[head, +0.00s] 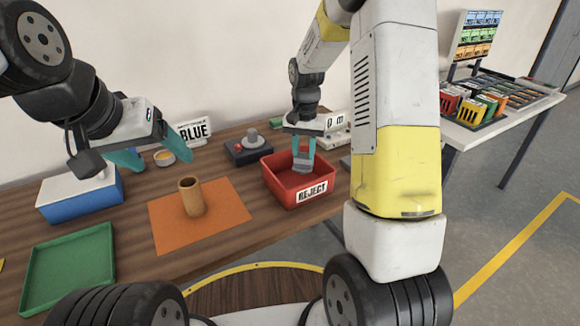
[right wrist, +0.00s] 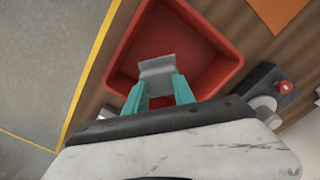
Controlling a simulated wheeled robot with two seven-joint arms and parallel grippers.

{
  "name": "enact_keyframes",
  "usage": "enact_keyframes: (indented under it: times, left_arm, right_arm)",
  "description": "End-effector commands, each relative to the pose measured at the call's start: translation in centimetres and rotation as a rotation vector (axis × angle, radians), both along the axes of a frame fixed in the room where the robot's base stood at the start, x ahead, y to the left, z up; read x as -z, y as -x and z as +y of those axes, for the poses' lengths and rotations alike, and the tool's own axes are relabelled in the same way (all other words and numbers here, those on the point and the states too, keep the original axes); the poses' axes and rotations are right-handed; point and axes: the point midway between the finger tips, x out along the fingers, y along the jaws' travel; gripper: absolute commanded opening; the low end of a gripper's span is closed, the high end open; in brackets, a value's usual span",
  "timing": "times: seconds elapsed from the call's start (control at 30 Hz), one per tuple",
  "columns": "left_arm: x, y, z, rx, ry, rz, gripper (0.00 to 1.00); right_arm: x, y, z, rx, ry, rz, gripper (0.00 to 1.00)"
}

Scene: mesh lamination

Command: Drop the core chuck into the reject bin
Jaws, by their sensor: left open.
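The red reject bin (head: 282,192), with a REJECT label on its front, stands on the wooden table; it also shows in the right wrist view (right wrist: 207,42). My right gripper (head: 303,157) points down over the bin. Its teal fingers are shut on a grey metal piece, which I take to be the core chuck (head: 302,165). In the right wrist view the core chuck (right wrist: 157,67) shows at the fingertips, above the bin floor. My left gripper (head: 154,154) is open and empty over the back left of the table.
A brown cylinder (head: 191,198) stands on an orange mat (head: 228,208) left of the bin. A green tray (head: 75,268) and a blue-and-white box (head: 80,198) are further left. A dark device (head: 248,150) with a grey knob stands behind the bin.

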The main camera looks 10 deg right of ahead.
Motion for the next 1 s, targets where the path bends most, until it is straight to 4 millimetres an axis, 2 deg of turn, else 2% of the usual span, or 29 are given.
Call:
enact_keyframes:
  times: [0.03,0.1,0.47,0.8,1.0]
  left_arm:
    - [0.0,0.0,0.0,0.0,0.0,0.0,0.74]
    - [0.0,0.0,0.0,0.0,0.0,0.0,0.74]
    - [0.0,0.0,0.0,0.0,0.0,0.0,0.74]
    - [0.0,0.0,0.0,0.0,0.0,0.0,0.74]
    - [0.0,0.0,0.0,0.0,0.0,0.0,0.74]
  right_arm:
    - [0.0,0.0,0.0,0.0,0.0,0.0,0.42]
    - [0.0,0.0,0.0,0.0,0.0,0.0,0.52]
    - [-0.6,-0.1,0.0,0.0,0.0,-0.002,0.52]
    - [-6.0,-0.1,0.0,-0.001,0.0,-0.004,0.52]
    - [-7.7,0.0,0.0,-0.001,-0.001,-0.001,0.52]
